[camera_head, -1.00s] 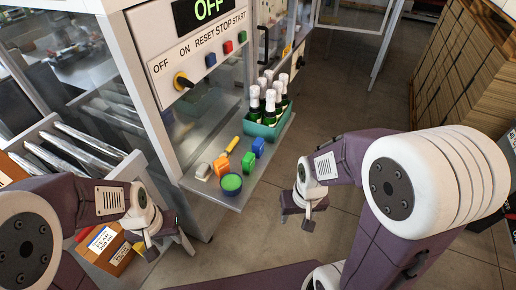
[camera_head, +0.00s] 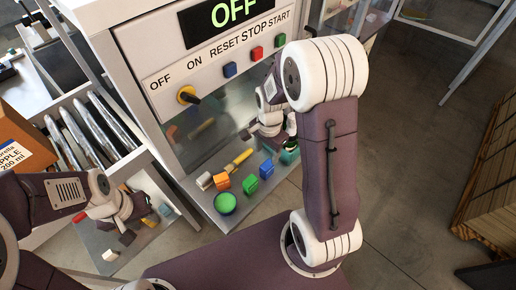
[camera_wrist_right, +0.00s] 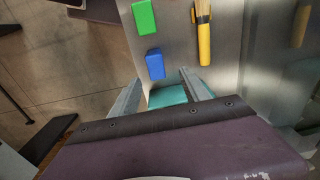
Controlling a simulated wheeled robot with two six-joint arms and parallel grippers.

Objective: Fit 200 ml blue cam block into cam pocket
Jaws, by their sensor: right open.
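The blue cam block (camera_head: 266,169) lies on the machine's metal shelf, between a green block (camera_head: 250,184) and the teal crate (camera_head: 290,156). In the right wrist view the blue block (camera_wrist_right: 155,64) lies just beyond my right fingertips, left of centre, and is not held. My right gripper (camera_wrist_right: 162,80) is open and empty, and its fingers point toward the shelf. In the head view my right gripper (camera_head: 270,138) is above the shelf's far end, partly hidden by its arm. My left gripper (camera_head: 118,232) is low at left, away from the blocks; its jaws are unclear. I cannot make out the cam pocket.
An orange block (camera_head: 222,181), white block (camera_head: 205,181), green bowl (camera_head: 225,203) and yellow-handled brush (camera_head: 238,161) share the shelf. The machine's panel has a knob (camera_head: 187,95) and its display reads OFF.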

